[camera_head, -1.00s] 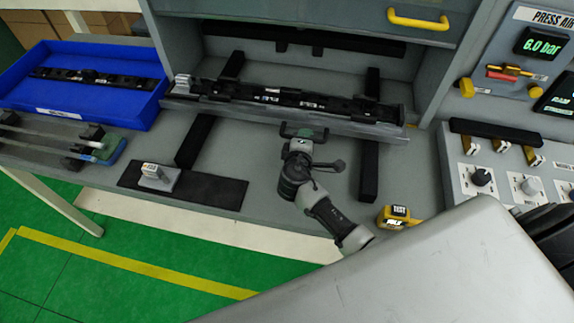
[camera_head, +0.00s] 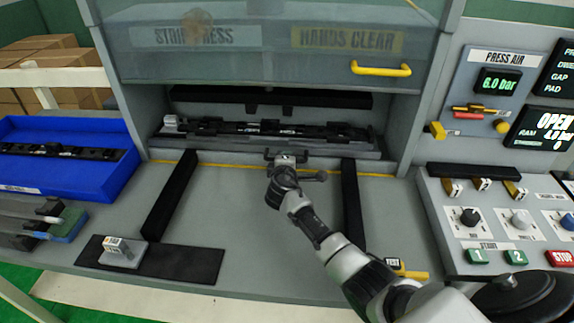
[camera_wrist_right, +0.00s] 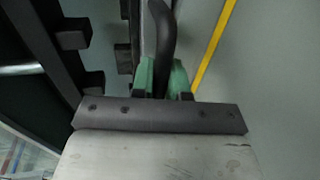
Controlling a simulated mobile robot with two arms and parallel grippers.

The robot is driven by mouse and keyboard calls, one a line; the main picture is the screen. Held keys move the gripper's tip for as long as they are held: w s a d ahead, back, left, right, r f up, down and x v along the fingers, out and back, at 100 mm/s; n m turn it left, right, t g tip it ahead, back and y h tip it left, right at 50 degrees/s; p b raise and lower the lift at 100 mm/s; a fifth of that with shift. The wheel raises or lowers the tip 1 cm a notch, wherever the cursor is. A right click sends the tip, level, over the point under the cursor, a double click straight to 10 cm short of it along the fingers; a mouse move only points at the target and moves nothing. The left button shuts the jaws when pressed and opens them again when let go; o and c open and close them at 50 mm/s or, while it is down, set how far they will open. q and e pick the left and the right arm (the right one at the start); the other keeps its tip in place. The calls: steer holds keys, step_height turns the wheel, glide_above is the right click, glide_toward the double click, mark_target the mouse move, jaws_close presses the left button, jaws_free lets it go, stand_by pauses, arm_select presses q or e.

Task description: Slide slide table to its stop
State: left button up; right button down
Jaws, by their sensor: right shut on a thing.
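The slide table (camera_head: 345,153) is a grey plate carrying a long black trim part (camera_head: 262,131). It sits back in the press opening, behind the yellow line (camera_head: 225,166) on the bench, beneath a dark bar. My right gripper (camera_head: 286,159) is at the dark handle on the table's front edge, with its arm reaching in from the lower right. In the right wrist view its green fingertips (camera_wrist_right: 162,78) are shut around the black curved handle (camera_wrist_right: 162,40). Whether the table touches a stop at the back is hidden. My left gripper is not in view.
A raised clear guard with a yellow handle (camera_head: 381,68) hangs above. A blue bin (camera_head: 110,178) is at left, a control panel (camera_head: 460,245) at right.

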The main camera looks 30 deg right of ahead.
steer(key=shift+w+r, duration=0.1)
steer(key=shift+r, duration=0.15)
steer(key=c, duration=1.4)
jaws_free()
steer(key=shift+d, duration=0.1)
steer(key=shift+o, duration=1.4)
steer(key=shift+w+f, duration=0.1)
steer(key=shift+f, duration=0.15)
steer(key=v, duration=1)
steer(key=shift+s+a+r, duration=0.15)
steer(key=shift+s+a, duration=0.05)
steer(key=shift+s, duration=0.15)
